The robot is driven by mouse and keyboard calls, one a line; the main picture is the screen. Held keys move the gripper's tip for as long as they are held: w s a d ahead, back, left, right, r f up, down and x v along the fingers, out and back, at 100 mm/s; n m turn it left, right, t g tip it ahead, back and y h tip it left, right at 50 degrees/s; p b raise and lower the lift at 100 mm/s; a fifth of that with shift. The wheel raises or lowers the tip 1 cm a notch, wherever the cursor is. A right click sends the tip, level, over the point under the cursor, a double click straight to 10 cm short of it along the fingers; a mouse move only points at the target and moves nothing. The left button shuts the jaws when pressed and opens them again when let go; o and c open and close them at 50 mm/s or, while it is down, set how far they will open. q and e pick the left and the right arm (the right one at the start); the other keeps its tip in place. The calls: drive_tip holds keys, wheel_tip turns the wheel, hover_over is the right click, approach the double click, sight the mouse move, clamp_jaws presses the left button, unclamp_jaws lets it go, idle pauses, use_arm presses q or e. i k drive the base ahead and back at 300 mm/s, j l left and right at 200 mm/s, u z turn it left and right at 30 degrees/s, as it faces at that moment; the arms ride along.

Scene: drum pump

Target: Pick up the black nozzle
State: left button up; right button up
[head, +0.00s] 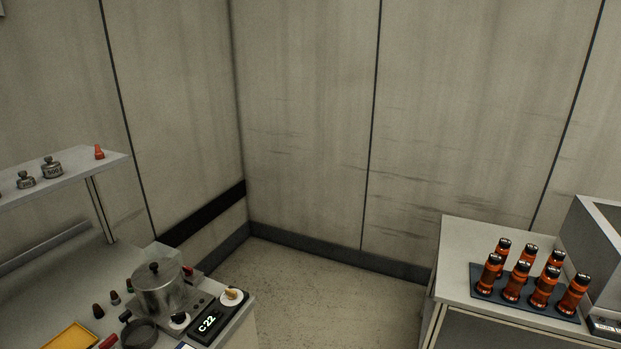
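No thing in view is clearly the black nozzle. A small dark cone-shaped piece (98,311) stands on the left bench and may be it, but it is too small to tell. A small black piece (180,318) also shows at the front of the metal pot, on or by a pale disc. An orange nozzle-shaped piece (99,152) stands on the shelf above. Neither my left nor my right gripper is in the head view.
Metal weights (52,168) stand on the shelf (70,176). Several amber bottles (513,284) stand on the right cabinet. Floor between is clear.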

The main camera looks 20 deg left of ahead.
sight(99, 313)
drive_tip(key=i+u, duration=0.15)
drive_tip(key=i, duration=0.35)
drive_tip(key=i+u, duration=0.2)
drive_tip(key=i, duration=0.35)
drive_tip(key=i+l+u, duration=0.15)
drive_tip(key=i, duration=0.35)
drive_tip(key=i+j+u, duration=0.1)
drive_tip(key=i+u, duration=0.25)
drive_tip(key=i, duration=0.4)
drive_tip(key=i+l+u, duration=0.15)
drive_tip(key=i+u, duration=0.25)
drive_tip(key=i, duration=0.3)
drive_tip(key=i+u, duration=0.2)
drive_tip(key=i, duration=0.6)
drive_tip(key=i+l+u, duration=0.2)
drive_tip(key=i, duration=0.6)
drive_tip(key=i+u, duration=0.15)
drive_tip(key=u, duration=3.35)
